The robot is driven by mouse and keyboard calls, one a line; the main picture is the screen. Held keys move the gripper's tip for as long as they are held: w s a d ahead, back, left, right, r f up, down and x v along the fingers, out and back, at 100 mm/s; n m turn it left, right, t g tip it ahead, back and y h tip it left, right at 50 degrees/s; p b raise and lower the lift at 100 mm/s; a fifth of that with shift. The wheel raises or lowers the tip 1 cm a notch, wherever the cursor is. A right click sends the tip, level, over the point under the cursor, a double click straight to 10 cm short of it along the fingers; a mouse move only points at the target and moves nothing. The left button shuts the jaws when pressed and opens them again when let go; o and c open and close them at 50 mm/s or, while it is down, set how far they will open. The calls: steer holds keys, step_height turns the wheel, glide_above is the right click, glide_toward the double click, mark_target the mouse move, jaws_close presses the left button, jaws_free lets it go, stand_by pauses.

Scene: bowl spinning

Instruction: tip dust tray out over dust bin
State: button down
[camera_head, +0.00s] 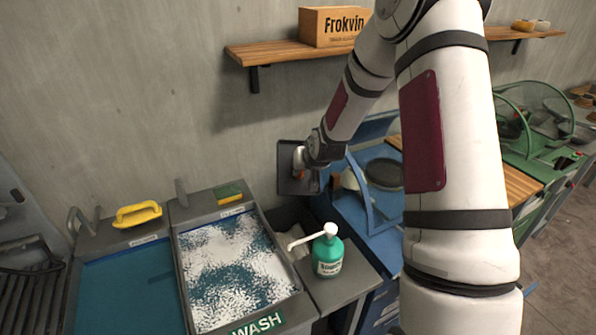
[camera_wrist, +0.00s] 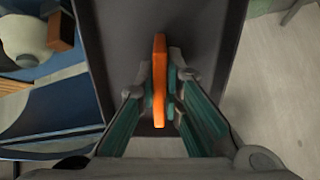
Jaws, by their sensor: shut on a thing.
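The dust tray is a dark grey pan (camera_head: 287,157) held up near the wall in the head view, tilted so its flat face shows. In the wrist view, the dust tray (camera_wrist: 115,35) fills the upper middle. Its orange handle (camera_wrist: 160,85) is between the two fingers of my gripper (camera_wrist: 158,88), which is shut on it. My gripper (camera_head: 300,172) shows small at the arm's end in the head view. A dark open-topped container (camera_head: 291,217) with something pale inside stands below the tray. I cannot tell for sure whether it is the dust bin.
A foamy wash sink (camera_head: 172,250) is at left, with a green soap pump bottle (camera_head: 328,255) at its right. A yellow-handled brush (camera_head: 137,213) lies behind the left basin. A blue workbench (camera_head: 352,205) stands to the right. A wooden shelf (camera_head: 270,52) is above.

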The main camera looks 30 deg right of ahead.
steer(key=g+b, duration=0.1)
steer(key=w+r+g+b, duration=0.1)
steer(key=shift+w+d+g+b, duration=0.1)
steer(key=shift+g+b, duration=0.3)
steer(key=g+b, duration=0.1)
steer(key=w+g+b, duration=0.1)
steer(key=b, duration=0.1)
steer(key=g+b, duration=0.1)
steer(key=g, duration=0.1)
steer(key=shift+w+r+y+b, duration=0.15)
steer(key=shift+w+y+b, duration=0.1)
steer(key=shift+y+b, duration=0.05)
steer(key=shift+w+d+r+g+b, duration=0.1)
steer(key=shift+w+g+b, duration=0.05)
steer(key=shift+g+b, duration=0.55)
steer(key=shift+r, duration=0.15)
